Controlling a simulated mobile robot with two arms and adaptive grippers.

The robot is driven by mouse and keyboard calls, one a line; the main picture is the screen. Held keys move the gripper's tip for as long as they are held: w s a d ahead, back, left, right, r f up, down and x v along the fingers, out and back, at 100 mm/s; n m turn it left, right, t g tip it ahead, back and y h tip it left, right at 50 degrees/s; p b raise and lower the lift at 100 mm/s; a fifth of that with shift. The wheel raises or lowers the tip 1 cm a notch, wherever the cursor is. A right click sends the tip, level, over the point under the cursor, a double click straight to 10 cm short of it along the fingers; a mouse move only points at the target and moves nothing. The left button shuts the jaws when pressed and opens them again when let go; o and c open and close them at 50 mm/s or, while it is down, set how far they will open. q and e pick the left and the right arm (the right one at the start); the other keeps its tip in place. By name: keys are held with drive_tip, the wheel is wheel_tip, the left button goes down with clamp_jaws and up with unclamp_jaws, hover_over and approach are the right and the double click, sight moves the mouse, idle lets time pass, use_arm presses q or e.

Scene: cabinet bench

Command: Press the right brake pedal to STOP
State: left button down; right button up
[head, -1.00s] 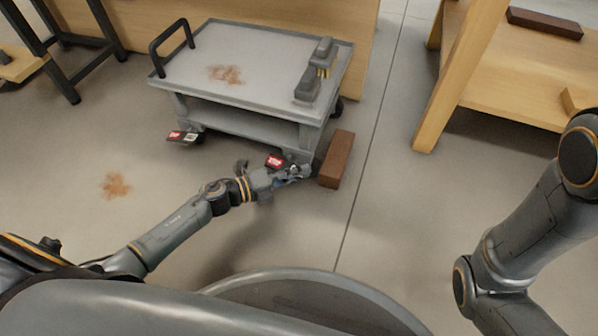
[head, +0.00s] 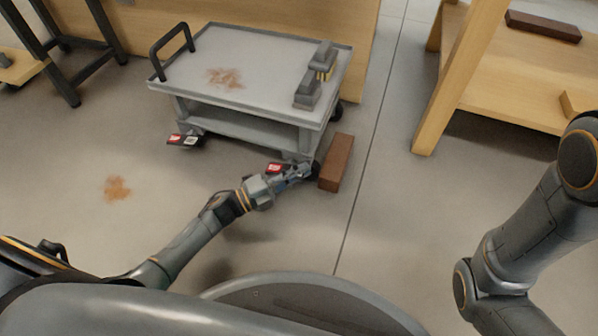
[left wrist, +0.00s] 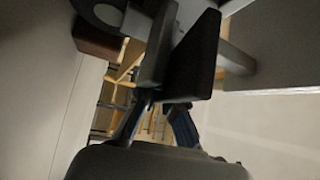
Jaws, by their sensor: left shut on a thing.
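The right brake pedal (head: 274,168) is a small dark plate with a red label, low at the near right corner of the grey cart (head: 255,112). My left gripper (head: 303,171) is down there beside the red label, close to the right caster. The left brake pedal (head: 183,140), also red-labelled, sticks out under the cart's left side. My right gripper is not in view.
A brown brick-like block (head: 336,162) lies on the floor right of the caster and my left gripper. A wooden bench (head: 515,85) stands at right. Floor in front is clear.

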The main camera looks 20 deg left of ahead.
use_arm(q)
drive_tip(key=c, duration=1.5)
unclamp_jaws()
drive_tip(key=v, duration=1.2)
